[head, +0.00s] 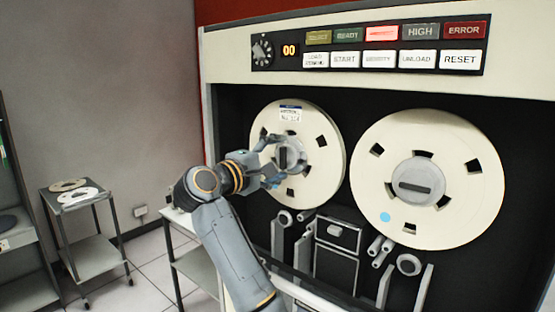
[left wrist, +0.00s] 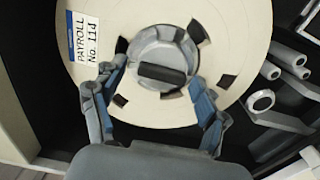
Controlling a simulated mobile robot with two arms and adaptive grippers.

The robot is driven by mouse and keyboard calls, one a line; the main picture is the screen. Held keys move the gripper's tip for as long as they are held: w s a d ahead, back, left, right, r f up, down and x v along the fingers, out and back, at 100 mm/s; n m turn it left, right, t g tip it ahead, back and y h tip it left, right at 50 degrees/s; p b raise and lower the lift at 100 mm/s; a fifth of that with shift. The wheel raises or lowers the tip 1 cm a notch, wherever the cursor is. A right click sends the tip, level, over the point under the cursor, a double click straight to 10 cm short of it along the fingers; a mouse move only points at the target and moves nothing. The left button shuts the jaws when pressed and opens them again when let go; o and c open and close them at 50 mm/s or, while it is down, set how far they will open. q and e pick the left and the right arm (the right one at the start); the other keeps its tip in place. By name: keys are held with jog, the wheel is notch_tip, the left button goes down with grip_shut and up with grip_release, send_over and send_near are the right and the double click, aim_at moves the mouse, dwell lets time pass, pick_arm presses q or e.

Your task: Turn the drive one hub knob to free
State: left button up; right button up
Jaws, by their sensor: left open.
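The tape drive (head: 345,25) has two cream reels. The left reel (head: 325,165) carries a white and blue label, which reads PAYROLL No. 114 in the left wrist view (left wrist: 84,40). At its centre is a grey round hub knob (head: 290,155) with a dark bar grip (left wrist: 162,75). My left gripper (head: 272,160) is in front of this hub. In the left wrist view its fingers (left wrist: 155,105) are spread open, one on each side below the bar, and I cannot tell whether they touch the knob. My right gripper is not in view.
The right reel (head: 470,200) has its own grey hub (head: 418,182) and a blue dot. Lit buttons and a 00 display (head: 289,50) run along the top. Rollers and guides sit below the reels. A small cart (head: 95,250) with reels stands at left.

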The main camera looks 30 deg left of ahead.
pick_arm(q)
jog(key=shift+s, duration=0.1)
jog(key=s, duration=1.1)
jog(key=shift+s+a, duration=0.4)
jog(key=shift+a, duration=0.05)
